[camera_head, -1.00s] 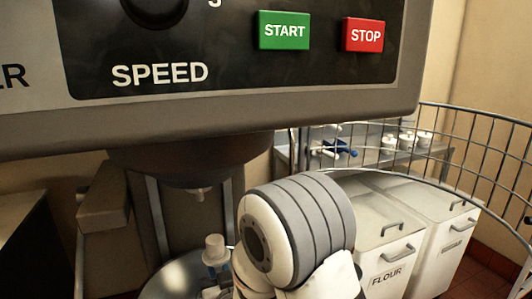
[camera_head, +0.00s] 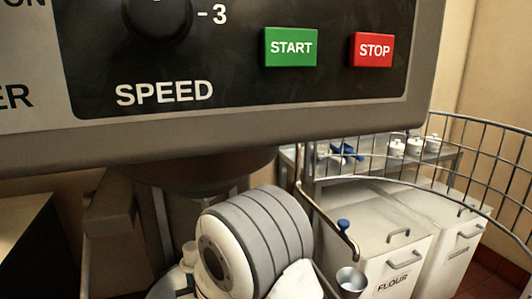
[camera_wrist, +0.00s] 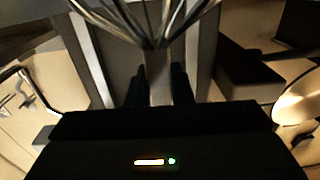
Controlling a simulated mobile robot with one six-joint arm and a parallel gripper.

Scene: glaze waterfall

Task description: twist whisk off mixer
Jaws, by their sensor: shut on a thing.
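The mixer head (camera_head: 60,130) with its control panel fills the top of the head view. Its underside housing (camera_head: 205,165) is above my arm. The whisk's wires (camera_wrist: 155,22) fan out at the top of the wrist view. Its pale shaft (camera_wrist: 158,88) lies between the dark fingers of my gripper (camera_wrist: 159,88), which is shut on it. In the head view, my arm's thick wrist joint hides my gripper and most of the whisk. A small pale piece (camera_head: 189,253) shows left of the joint, perhaps the whisk's top.
A wire guard (camera_head: 470,135) curves across the right. White bins, one a flour bin (camera_head: 395,268), and a shelf with white jars (camera_head: 415,147) are behind.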

